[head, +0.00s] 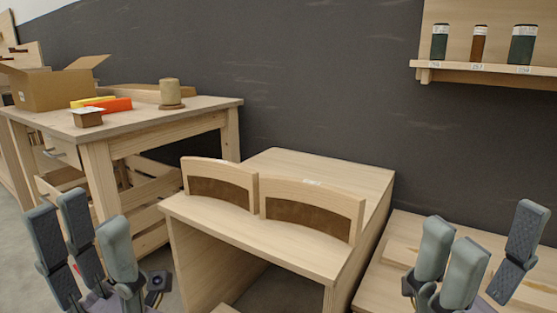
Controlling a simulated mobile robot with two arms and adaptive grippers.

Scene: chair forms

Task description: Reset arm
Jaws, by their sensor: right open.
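My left gripper (92,250) is at the lower left of the head view, its grey padded fingers spread and nothing between them. My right gripper (480,262) is at the lower right, with its fingers apart and empty. Both are raised in front of the furniture, with their arms mostly below the picture. Between them stands a low wooden table (290,238). Two curved wooden chair-back forms, a left one (219,163) and a right one (313,186), stand upright side by side on it. Neither gripper appears to touch them.
A wooden workbench (165,105) at the left carries a cardboard box (52,88), an orange block (116,105) and a spool-like object (170,92). A wall shelf (490,73) with several jars is at the upper right. A low wooden platform (402,235) lies behind my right gripper.

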